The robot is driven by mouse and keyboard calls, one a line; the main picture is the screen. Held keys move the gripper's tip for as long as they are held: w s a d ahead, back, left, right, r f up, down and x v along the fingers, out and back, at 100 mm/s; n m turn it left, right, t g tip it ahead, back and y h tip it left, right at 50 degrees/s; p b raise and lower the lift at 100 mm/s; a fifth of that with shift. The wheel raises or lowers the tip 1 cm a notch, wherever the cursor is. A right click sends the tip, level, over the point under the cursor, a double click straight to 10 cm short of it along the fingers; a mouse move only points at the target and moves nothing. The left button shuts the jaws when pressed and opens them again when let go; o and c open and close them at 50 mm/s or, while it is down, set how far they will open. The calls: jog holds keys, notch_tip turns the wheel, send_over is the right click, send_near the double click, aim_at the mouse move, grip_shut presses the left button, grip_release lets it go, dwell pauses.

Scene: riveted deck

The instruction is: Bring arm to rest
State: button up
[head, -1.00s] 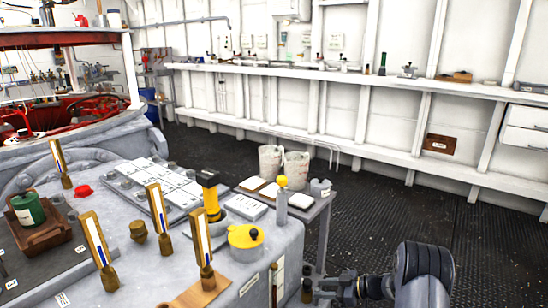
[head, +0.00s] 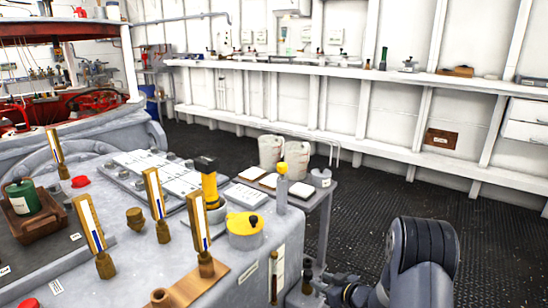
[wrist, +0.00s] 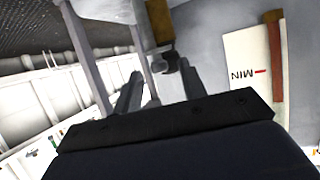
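My gripper (head: 318,284) shows small and dark at the bottom of the head view, close to the right side of the grey console. My arm's black and grey link stands at the lower right of that view. In the wrist view my gripper (wrist: 160,86) has its two grey fingers apart. I see nothing held between them. A brass cylinder (wrist: 160,22) with a dark end lies just beyond the fingertips; I cannot tell its exact distance.
The grey console (head: 225,280) carries brass-framed gauges, a yellow-lidded pot (head: 244,230) and a green canister (head: 22,197). A small side table (head: 322,197) stands behind it. A white gauge plate (wrist: 255,80) marked MIN is near the fingers. Dark floor (head: 400,200) lies open to the right.

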jog(key=shift+s+a+f+m+t+h+b, duration=0.15)
jog(key=shift+m+t+h+b, duration=0.2)
jog(key=shift+m+h+b, duration=0.3)
jog(key=shift+a+m+t+h+b, duration=0.1)
jog(key=shift+m+t+h+b, duration=0.3)
jog(key=shift+b, duration=0.4)
jog(key=shift+m, duration=0.25)
jog(key=shift+h+b, duration=0.3)
jog(key=shift+h, duration=0.15)
